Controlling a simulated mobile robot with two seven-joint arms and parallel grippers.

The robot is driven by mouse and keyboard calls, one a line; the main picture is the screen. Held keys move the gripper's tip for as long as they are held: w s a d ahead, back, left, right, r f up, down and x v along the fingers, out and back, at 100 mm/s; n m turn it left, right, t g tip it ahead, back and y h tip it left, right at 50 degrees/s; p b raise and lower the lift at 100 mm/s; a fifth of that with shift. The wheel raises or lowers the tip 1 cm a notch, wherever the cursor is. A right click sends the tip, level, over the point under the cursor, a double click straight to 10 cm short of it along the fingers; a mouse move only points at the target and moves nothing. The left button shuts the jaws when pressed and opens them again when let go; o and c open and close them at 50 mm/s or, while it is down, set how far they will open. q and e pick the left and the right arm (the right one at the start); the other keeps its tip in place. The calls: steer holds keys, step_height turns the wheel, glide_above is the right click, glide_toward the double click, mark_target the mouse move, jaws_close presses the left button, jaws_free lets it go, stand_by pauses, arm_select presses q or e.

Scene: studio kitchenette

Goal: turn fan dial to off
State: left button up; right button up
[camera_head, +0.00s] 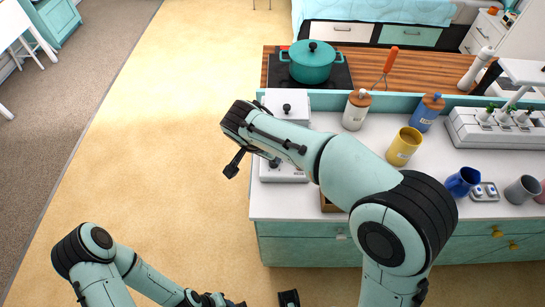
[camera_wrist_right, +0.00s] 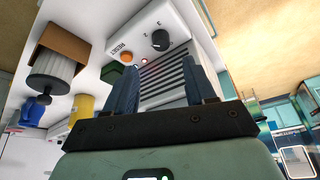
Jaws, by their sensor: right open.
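The fan's control is likely the black dial (camera_wrist_right: 160,40) on a white box (camera_wrist_right: 178,22), which also shows an orange button (camera_wrist_right: 126,57) marked RESET and dark vent slats. In the head view this white box (camera_head: 284,174) stands at the counter's left edge, partly hidden by my right arm. My right gripper (camera_head: 250,160) is over that edge. In the wrist view my right gripper (camera_wrist_right: 163,78) has its two fingers apart in front of the slats, with nothing between them; the dial is beyond the fingertips, apparently untouched. My left gripper (camera_head: 215,300) is low at the bottom edge, mostly cut off.
A teal pot (camera_head: 311,64) sits on the hob behind. A white canister (camera_head: 355,110), a blue canister (camera_head: 427,112), a yellow mug (camera_head: 404,147) and a blue cup (camera_head: 462,181) stand right of my arm. A brown box (camera_wrist_right: 75,52) is beside the white box.

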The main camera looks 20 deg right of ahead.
steer(key=x, duration=0.9)
steer(key=shift+w, duration=0.1)
jaws_close()
